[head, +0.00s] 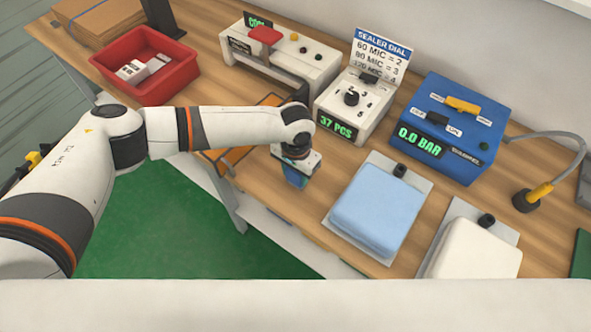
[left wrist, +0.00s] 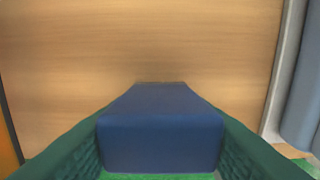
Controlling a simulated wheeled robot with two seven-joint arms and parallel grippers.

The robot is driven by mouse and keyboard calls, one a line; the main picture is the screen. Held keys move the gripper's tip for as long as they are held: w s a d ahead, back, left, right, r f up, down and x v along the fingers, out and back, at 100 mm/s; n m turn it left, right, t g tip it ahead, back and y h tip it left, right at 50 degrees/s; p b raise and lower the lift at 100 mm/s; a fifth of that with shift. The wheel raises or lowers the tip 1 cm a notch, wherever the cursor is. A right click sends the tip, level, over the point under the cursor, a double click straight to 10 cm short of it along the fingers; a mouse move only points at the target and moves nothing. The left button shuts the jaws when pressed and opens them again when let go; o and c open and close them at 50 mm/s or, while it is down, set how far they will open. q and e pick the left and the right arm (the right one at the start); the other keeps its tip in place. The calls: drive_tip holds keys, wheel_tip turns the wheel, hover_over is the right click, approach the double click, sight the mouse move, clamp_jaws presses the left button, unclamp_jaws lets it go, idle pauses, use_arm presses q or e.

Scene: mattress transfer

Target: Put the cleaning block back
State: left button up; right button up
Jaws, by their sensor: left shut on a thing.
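My left gripper (head: 297,168) is shut on a blue block, the cleaning block (left wrist: 161,138). In the left wrist view the block sits between the two green finger pads, with bare wood tabletop beyond it. In the head view the gripper and block are over the front edge of the wooden table, left of the light blue mattress. Whether the block touches the table cannot be told. My right gripper is not in view.
A dark, orange-edged holder (head: 235,160) lies partly hidden under my left forearm. A red bin (head: 110,68) with white pieces, a sealer (head: 318,68), a dial box (head: 340,125) and a blue pressure box (head: 480,135) stand behind. A light blue mattress (head: 377,213) and white mattress (head: 475,255) lie right.

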use_arm(q)
drive_tip(key=o, duration=1)
drive_tip(key=shift+c, duration=0.2)
drive_tip(key=r+b, duration=0.2)
drive_tip(key=r, duration=0.1)
drive_tip(key=r+b, duration=0.1)
drive_tip(key=r, duration=0.1)
drive_tip(key=shift+w+a, duration=0.25)
drive_tip(key=shift+w, duration=0.1)
wheel_tip(320, 180, up, 6)
drive_tip(key=shift+r+b, duration=0.1)
drive_tip(key=shift+b, duration=0.2)
drive_tip(key=shift+r, duration=0.45)
drive_tip(key=shift+s, duration=0.1)
